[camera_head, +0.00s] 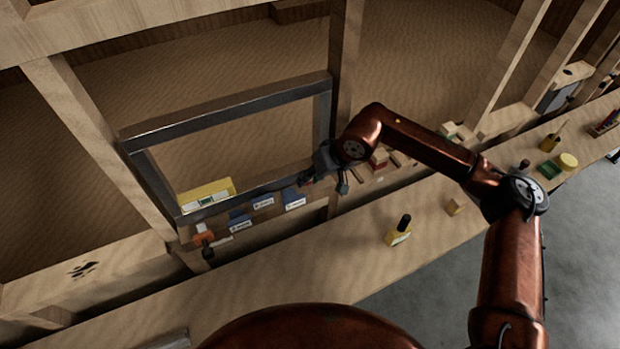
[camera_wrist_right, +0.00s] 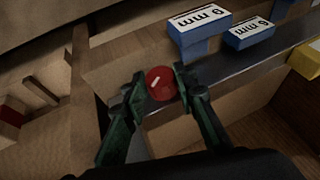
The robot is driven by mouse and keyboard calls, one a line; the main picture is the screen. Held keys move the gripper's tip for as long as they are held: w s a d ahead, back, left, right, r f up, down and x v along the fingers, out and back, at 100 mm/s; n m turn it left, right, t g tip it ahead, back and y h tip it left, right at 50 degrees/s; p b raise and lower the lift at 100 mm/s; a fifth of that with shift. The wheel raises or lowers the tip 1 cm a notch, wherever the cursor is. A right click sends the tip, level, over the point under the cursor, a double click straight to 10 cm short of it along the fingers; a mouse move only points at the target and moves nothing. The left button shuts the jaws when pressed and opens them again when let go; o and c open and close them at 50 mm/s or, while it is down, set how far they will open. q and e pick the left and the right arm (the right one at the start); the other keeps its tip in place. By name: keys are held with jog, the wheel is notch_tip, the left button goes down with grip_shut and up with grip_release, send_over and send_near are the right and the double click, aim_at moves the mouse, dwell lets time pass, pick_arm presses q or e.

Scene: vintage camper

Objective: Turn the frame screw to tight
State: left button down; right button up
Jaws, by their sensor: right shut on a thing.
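The frame screw has a round red head with a pale mark; in the right wrist view the screw (camera_wrist_right: 162,84) sits between my right gripper's fingers, at the end of the metal frame's lower bar. My right gripper (camera_wrist_right: 160,86) is shut on this red head, a finger on each side. In the head view my right gripper (camera_head: 312,174) is at the lower right corner of the grey metal frame (camera_head: 240,108), and the screw is largely hidden there. The pale mark runs slanted across the head. My left gripper is not in view.
Blue blocks with white labels (camera_head: 263,202) stand along the frame's lower bar, and a yellow box (camera_head: 207,192) is behind it. A yellow bottle with a black cap (camera_head: 399,231) stands on the wooden counter (camera_head: 310,265). Wooden posts (camera_head: 345,70) rise beside the frame.

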jog(key=o, duration=1.2)
jog(key=shift+c, duration=0.2)
jog(key=v, duration=1.2)
